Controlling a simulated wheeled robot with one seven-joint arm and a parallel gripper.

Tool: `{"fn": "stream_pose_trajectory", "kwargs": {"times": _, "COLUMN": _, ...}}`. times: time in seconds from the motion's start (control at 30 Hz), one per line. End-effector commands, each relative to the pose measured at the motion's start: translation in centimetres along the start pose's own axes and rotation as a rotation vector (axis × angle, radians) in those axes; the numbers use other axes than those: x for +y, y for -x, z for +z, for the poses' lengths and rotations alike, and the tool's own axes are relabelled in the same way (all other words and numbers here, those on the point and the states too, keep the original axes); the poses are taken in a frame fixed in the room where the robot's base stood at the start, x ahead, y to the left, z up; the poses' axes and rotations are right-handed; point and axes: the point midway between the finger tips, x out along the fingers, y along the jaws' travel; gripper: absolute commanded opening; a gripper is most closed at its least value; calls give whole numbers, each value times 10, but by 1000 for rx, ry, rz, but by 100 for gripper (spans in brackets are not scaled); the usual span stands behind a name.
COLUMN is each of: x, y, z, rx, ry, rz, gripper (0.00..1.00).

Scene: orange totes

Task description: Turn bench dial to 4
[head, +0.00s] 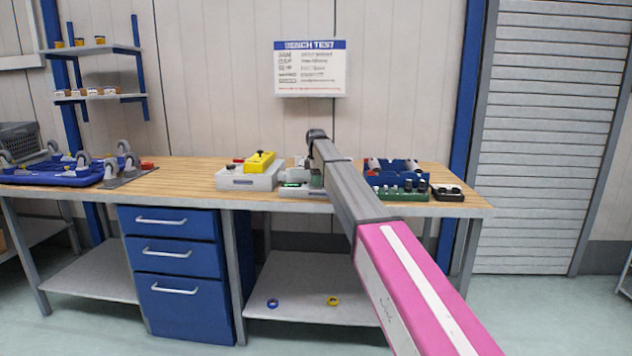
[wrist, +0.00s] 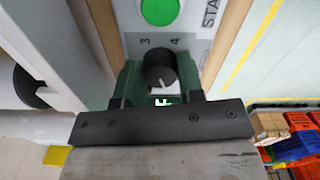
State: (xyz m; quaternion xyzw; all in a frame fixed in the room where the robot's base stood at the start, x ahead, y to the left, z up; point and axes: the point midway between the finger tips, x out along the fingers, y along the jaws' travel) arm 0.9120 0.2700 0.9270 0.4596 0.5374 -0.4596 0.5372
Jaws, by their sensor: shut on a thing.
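The bench dial (wrist: 160,72) is a round black knob with a pale mark on its face, in the middle of the wrist view. The numbers 3 and 4 show on the panel (wrist: 190,48) just above it; I cannot tell for certain which number the mark points to. My gripper (wrist: 158,82) has its green fingers on either side of the knob and is shut on it. A small lit display (wrist: 162,101) shows below the knob, partly hidden by my gripper. In the head view my arm hides most of the dial.
A green button (wrist: 160,11) lies above the dial. On the wooden bench (head: 190,176), a grey box with a yellow top (head: 250,178) stands left of my gripper, and a blue bin (head: 404,168) stands right. Blue drawers (head: 172,250) are below.

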Motion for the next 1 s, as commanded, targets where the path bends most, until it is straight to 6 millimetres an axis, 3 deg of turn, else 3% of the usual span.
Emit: {"fn": "stream_pose_trajectory", "kwargs": {"times": 1.0, "x": 0, "y": 0, "z": 0, "rx": -1, "ry": -958, "rz": 0, "gripper": 11}}
